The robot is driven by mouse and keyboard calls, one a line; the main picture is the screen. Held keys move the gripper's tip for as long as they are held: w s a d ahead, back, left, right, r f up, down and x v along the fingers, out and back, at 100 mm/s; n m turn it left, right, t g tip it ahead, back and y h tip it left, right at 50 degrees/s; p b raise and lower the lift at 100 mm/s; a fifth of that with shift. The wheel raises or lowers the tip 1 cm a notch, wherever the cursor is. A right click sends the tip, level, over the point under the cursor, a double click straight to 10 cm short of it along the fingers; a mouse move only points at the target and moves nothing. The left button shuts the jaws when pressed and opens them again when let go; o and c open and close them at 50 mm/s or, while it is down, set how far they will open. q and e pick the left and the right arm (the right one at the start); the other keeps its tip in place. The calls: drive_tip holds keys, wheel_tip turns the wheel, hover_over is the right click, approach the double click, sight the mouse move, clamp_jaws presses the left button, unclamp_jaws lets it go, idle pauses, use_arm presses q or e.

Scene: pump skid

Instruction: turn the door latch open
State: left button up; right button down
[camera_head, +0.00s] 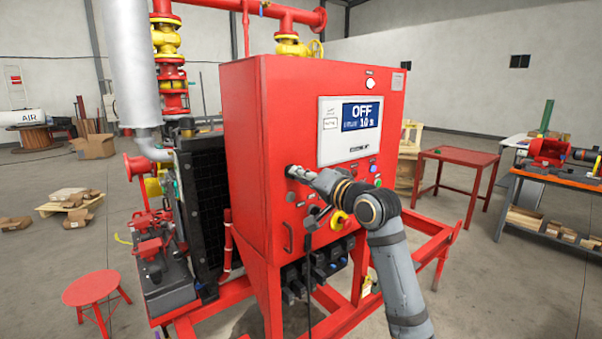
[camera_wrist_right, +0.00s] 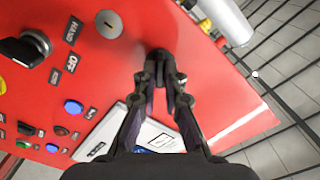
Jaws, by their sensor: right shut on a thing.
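The red cabinet (camera_head: 240,150) stands in the middle of the head view, with its door facing me. My right gripper (camera_head: 294,171) reaches the left part of the door, below the display. In the right wrist view my right gripper (camera_wrist_right: 164,82) is shut on the small black door latch (camera_wrist_right: 158,55). The fingers hide part of the latch, so its exact angle is hard to tell. The door looks closed. My left gripper is in neither view.
A round keyed lock (camera_wrist_right: 109,24), a black selector switch (camera_wrist_right: 25,47) and coloured buttons (camera_wrist_right: 73,107) are close by on the door. A red stool (camera_head: 91,287) stands at the lower left.

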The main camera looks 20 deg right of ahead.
drive_tip(key=shift+n+p, duration=0.45)
drive_tip(key=shift+n, duration=4.55)
drive_tip(key=c, duration=1.4)
unclamp_jaws()
drive_tip(key=shift+c, duration=0.2)
drive_tip(key=v, duration=0.7)
drive_tip(key=shift+s, duration=0.2)
